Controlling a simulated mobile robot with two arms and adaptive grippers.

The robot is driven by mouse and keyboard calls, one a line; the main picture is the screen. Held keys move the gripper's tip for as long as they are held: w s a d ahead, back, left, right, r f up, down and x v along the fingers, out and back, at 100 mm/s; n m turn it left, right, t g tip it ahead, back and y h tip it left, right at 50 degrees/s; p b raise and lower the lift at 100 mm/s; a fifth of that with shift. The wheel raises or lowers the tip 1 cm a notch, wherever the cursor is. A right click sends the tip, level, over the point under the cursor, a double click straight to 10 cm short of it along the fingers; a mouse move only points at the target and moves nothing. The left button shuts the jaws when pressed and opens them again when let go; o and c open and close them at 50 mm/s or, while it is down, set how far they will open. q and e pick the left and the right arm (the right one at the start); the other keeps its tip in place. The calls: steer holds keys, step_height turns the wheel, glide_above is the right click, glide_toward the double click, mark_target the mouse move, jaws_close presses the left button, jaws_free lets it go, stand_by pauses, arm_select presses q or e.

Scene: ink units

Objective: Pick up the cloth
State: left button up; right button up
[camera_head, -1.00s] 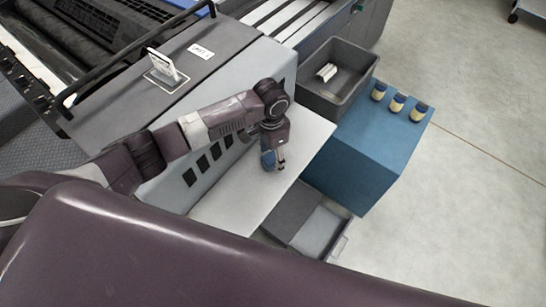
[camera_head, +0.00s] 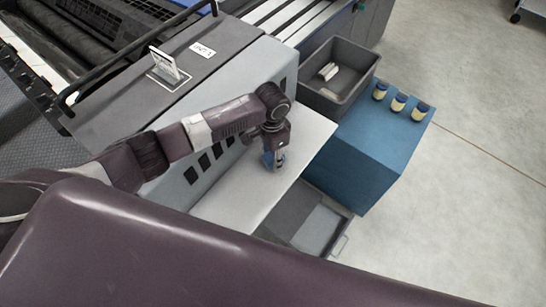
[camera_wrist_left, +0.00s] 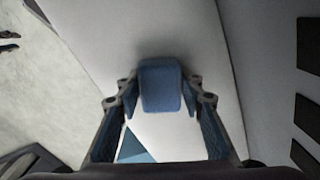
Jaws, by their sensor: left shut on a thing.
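The cloth is a small folded blue pad (camera_wrist_left: 160,85), seen in the left wrist view between the fingertips of my left gripper (camera_wrist_left: 160,98). The gripper is shut on it, with one finger at each side. In the head view the blue cloth (camera_head: 267,160) shows beside the fingers of my left gripper (camera_head: 279,163), over the white shelf (camera_head: 235,195). I cannot tell whether the cloth touches the shelf. My right gripper is not in view.
A blue cabinet (camera_head: 365,160) stands right of the shelf, with several jars (camera_head: 399,102) and a grey bin (camera_head: 323,99) holding white pieces. A grey open drawer (camera_head: 318,228) lies below the shelf. The grey machine (camera_head: 195,75) borders the shelf on the left.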

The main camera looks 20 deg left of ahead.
mark_target(272, 156)
arm_select(q)
step_height(272, 156, up, 20)
steer(key=b, duration=0.2)
